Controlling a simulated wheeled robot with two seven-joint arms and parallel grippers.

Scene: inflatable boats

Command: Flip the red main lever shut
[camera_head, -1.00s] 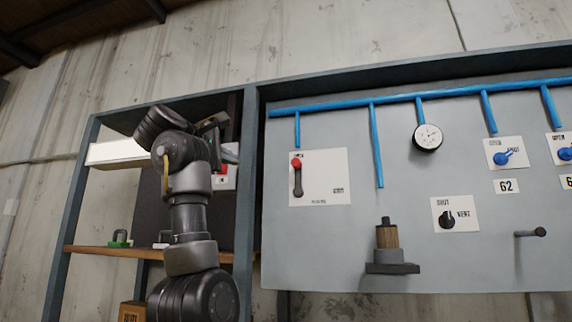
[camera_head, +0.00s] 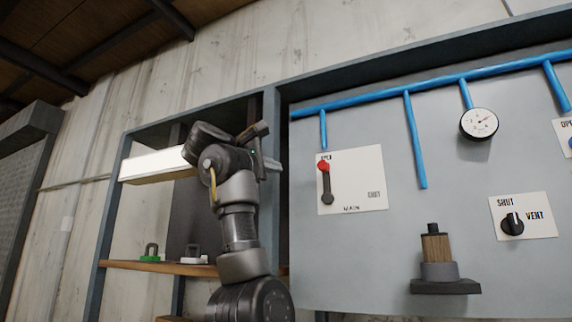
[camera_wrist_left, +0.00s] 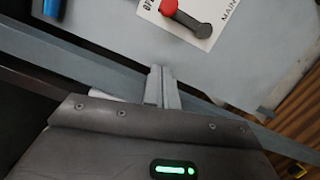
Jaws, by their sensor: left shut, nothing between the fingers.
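The main lever (camera_head: 326,184) has a red knob and a dark arm, on a white plate (camera_head: 362,182) marked OPEN, SHUT and MAIN. Its knob is up, at the OPEN label, and the arm runs down to its pivot. My left gripper (camera_head: 276,167) is left of the plate, in front of the panel's frame post, apart from the lever. In the left wrist view the fingers (camera_wrist_left: 161,88) are together and empty, and the lever (camera_wrist_left: 187,18) shows beyond them at the top. My right gripper is not in view.
A blue pipe (camera_head: 415,140) and a gauge (camera_head: 478,123) are right of the plate. A black vent knob (camera_head: 512,223) and a wood-and-metal fitting (camera_head: 437,255) sit lower right. A shelf (camera_head: 145,266) with padlocks is behind my left arm. The panel around the plate is clear.

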